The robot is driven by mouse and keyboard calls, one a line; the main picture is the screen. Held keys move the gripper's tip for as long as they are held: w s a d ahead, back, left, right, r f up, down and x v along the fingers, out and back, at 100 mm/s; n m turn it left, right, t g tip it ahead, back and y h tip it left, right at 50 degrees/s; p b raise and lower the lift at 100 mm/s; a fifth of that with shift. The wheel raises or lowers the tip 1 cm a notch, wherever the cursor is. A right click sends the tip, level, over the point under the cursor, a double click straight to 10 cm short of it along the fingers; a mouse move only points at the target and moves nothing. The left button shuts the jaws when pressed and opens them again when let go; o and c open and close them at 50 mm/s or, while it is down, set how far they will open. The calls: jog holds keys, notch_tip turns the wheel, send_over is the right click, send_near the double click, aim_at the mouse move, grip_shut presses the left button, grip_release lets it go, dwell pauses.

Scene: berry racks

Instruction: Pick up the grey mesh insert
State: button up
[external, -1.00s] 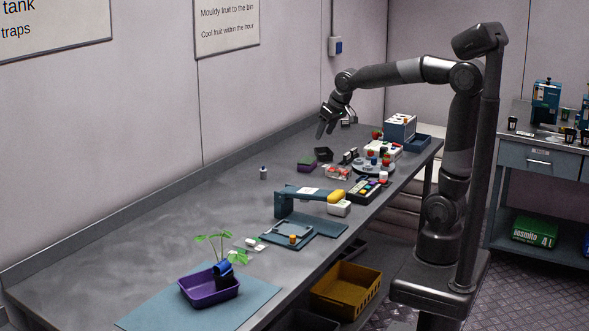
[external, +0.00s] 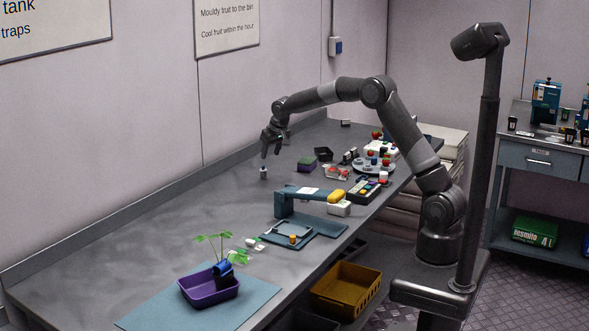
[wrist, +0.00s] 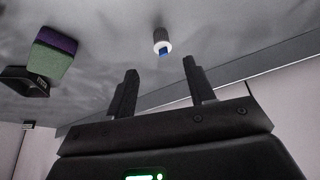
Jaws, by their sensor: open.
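A small light-grey cylinder with a blue part (external: 263,174) stands alone on the bench, towards the wall. It is the likeliest grey mesh insert, but it is too small to make out any mesh. In the wrist view the cylinder (wrist: 161,37) lies just beyond the fingertips, roughly in line with the gap between them, and apart from them. My gripper (external: 270,152) points down above it, open and empty. Both fingers of the gripper (wrist: 160,66) show spread in the wrist view.
A purple-and-green block (external: 307,164) and a black tray (external: 323,154) sit to the right of the cylinder. A blue stand (external: 284,205) is nearer the front edge. A purple planter (external: 209,290) is at the near end. The bench around the cylinder is clear.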

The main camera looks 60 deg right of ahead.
aim_at(264, 170)
jog(key=x, duration=0.6)
jog(key=shift+w, duration=0.1)
jog(key=x, duration=0.5)
jog(key=shift+w+r, duration=0.15)
jog(key=shift+w, duration=0.1)
jog(key=c, duration=1)
